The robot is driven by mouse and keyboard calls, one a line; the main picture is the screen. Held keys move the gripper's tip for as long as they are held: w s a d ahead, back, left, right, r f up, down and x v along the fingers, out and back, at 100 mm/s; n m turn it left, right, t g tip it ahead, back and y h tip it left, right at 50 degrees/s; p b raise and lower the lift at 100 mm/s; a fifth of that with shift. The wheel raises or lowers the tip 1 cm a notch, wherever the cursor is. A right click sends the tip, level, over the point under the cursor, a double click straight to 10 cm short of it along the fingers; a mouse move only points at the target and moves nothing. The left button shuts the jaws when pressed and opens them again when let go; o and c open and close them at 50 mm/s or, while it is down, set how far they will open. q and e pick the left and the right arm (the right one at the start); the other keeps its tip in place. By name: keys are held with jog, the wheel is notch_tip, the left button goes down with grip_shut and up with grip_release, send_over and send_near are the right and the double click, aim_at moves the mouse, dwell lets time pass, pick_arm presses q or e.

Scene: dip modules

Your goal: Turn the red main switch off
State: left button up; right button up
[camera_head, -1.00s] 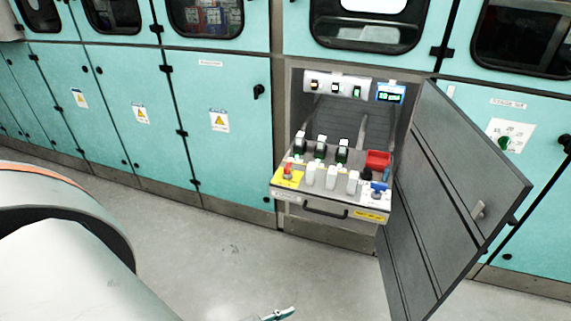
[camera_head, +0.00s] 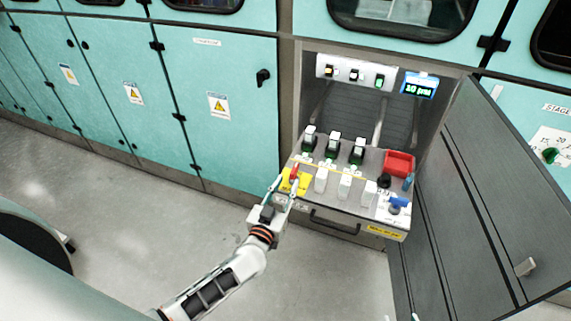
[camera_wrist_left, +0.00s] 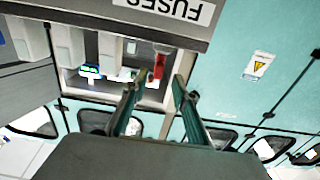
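The red main switch (camera_head: 294,172) stands on a yellow plate (camera_head: 301,187) at the left front corner of the pulled-out drawer panel. Its red handle points up. My left gripper (camera_head: 284,184) is at that corner with its two fingers apart, one on each side of the switch area. In the left wrist view, the red handle (camera_wrist_left: 159,66) shows between and just beyond the open fingertips (camera_wrist_left: 157,86). Whether a finger touches it, I cannot tell. Of my right gripper, only small tips (camera_head: 402,317) seem to show at the bottom edge.
The drawer (camera_head: 335,214) also carries white fuse blocks, black-and-green switches, a red bin (camera_head: 399,163) and a blue-handled part (camera_head: 398,203). The grey cabinet door (camera_head: 495,215) stands open at the right. Teal cabinets (camera_head: 235,130) line the left. The floor in front is clear.

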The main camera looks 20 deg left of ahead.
aim_at(291, 177)
pick_arm(q)
jog(key=w, duration=0.4)
jog(key=w+b, duration=0.1)
jog(key=shift+w+d, duration=0.25)
jog(key=shift+w, duration=0.8)
pick_arm(e)
jog(key=shift+s+d+f, duration=0.1)
jog(key=shift+s+f, duration=0.1)
jog(key=shift+f, duration=0.55)
pick_arm(q)
grip_shut()
pick_arm(e)
jog(key=shift+f, duration=0.1)
